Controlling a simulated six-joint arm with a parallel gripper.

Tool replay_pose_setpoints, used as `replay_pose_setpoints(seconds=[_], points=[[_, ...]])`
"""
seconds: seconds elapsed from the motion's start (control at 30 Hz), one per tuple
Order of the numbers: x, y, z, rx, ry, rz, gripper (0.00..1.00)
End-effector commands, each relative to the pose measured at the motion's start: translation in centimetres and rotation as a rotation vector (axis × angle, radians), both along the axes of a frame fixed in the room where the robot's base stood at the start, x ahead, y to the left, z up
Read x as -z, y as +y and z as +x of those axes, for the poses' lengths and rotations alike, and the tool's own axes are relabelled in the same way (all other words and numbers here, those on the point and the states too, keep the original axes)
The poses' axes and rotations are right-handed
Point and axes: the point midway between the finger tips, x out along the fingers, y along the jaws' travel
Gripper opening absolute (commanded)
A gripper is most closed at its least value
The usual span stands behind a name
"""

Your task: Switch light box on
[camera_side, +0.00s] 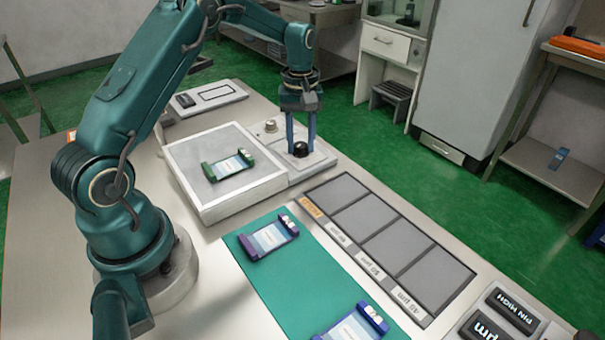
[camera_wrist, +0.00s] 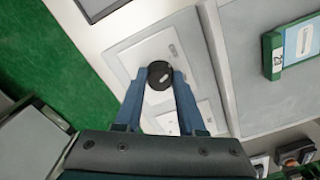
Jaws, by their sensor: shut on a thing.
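The light box (camera_side: 215,200) is a low pale box with a flat grey top, and its top shows no clear glow. A green-ended sleeve applicator (camera_side: 229,165) lies on it. Beside the box is a pale control panel (camera_side: 318,160) with a round black knob (camera_side: 300,149). My gripper (camera_side: 301,146) points down over the panel with its blue fingers around the knob. In the wrist view the knob (camera_wrist: 160,75) sits between the two fingertips, shut on it. A light mark is on the panel next to the knob. The box's edge (camera_wrist: 215,60) shows to the right.
A small metallic knob (camera_side: 270,126) stands behind on the panel. A labelled tray of grey compartments (camera_side: 370,222) lies close in front of the panel. Black labelled blocks (camera_side: 512,308) sit at the lower right.

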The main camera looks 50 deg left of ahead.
Motion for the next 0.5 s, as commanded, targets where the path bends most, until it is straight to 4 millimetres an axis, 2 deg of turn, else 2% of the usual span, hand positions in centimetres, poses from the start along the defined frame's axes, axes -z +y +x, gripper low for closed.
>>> replay_pose_setpoints(seconds=[0.5], points=[[-0.07, 0.09, -0.05, 0.488, -0.001, 0.001, 0.00]])
